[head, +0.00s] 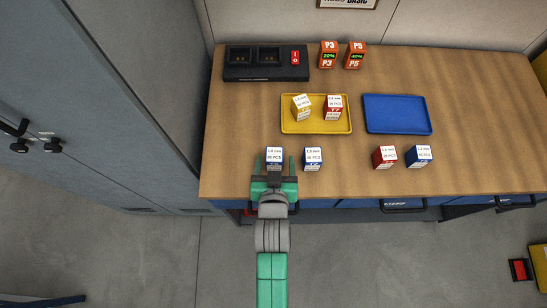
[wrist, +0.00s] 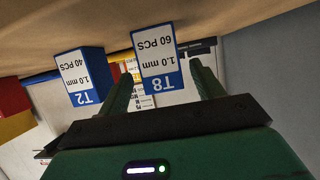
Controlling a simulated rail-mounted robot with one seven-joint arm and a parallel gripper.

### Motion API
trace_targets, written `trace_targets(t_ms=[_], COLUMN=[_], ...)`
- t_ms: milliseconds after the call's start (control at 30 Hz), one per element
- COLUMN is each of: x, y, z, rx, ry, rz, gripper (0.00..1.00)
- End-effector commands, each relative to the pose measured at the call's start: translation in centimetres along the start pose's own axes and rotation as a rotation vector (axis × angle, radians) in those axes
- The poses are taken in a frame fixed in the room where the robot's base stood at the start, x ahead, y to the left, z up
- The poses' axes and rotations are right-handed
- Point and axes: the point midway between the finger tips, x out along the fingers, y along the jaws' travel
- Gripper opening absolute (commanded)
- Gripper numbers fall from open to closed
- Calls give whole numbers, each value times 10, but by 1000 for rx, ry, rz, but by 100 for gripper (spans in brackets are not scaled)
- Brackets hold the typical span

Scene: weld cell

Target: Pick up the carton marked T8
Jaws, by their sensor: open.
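The carton marked T8 (wrist: 158,58) is white and blue, labelled 1.0 mm and 60 PCS, and shows upside down in the wrist view. In the head view the T8 carton (head: 275,154) stands near the table's front edge, at the left. My gripper (head: 274,166) is open, with one finger on each side of this carton. In the wrist view the gripper (wrist: 161,76) has the carton between its fingertips, with a gap visible beside it. Whether either finger touches it is hard to tell.
A similar blue carton marked T2 (wrist: 80,75) stands close beside; it is also in the head view (head: 312,159). A red carton (head: 384,157) and a blue carton (head: 418,156) stand further right. A yellow tray (head: 317,128) holds two cartons; the blue tray (head: 398,114) is empty.

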Motion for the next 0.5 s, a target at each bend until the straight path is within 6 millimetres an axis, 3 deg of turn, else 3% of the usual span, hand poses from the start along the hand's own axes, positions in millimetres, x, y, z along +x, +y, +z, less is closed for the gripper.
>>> trace_targets(t_ms=[200, 467, 500], x=[38, 42, 42], y=[-1, -1, -1], z=[-2, -2, -2], rx=[0, 0, 0], ry=[2, 2, 2], rz=[0, 0, 0], gripper=[66, 66, 62])
